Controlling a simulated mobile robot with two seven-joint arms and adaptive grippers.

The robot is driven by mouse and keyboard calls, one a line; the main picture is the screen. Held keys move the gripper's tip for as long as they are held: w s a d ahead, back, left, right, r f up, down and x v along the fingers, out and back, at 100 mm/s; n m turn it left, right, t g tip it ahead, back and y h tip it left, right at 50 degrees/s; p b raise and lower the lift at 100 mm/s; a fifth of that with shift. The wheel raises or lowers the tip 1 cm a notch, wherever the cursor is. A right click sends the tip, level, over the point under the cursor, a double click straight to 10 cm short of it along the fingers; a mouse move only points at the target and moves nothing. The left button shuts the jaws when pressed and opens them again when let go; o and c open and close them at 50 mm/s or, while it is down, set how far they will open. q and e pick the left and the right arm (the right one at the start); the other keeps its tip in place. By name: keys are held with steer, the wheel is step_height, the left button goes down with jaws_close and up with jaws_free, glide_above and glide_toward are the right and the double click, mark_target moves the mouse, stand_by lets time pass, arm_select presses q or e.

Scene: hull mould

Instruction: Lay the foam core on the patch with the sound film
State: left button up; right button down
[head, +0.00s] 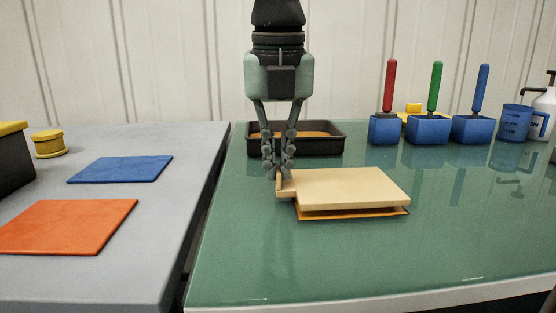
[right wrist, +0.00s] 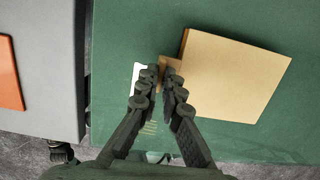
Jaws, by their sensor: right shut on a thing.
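The foam core (head: 345,187) is a flat tan slab with a small tab at its left end. My right gripper (head: 278,174) is shut on that tab. In the right wrist view the gripper (right wrist: 163,72) pinches the tab and the foam core (right wrist: 230,78) reaches out to the right. An orange patch (head: 350,213) shows as a thin edge beneath the slab, on the green table; the slab covers most of it. A narrow dark gap shows between them, and I cannot tell whether they touch anywhere. Any film on this patch is hidden. My left gripper is out of view.
On the grey table are an orange sheet (head: 66,227), a blue sheet (head: 121,169) and a yellow round tin (head: 48,144). Behind the slab stands a black tray (head: 335,139). Blue blocks with red (head: 390,85), green and blue handles stand behind right. The green table's front right is clear.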

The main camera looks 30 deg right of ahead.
steer(key=shift+f+b, duration=0.55)
stand_by(0.9)
steer(key=c, duration=1.6)
jaws_free()
steer(key=shift+o, duration=0.3)
steer(key=o, duration=0.5)
steer(key=shift+r, duration=0.1)
steer(key=shift+r+p, duration=2.5)
steer(key=shift+r, duration=1)
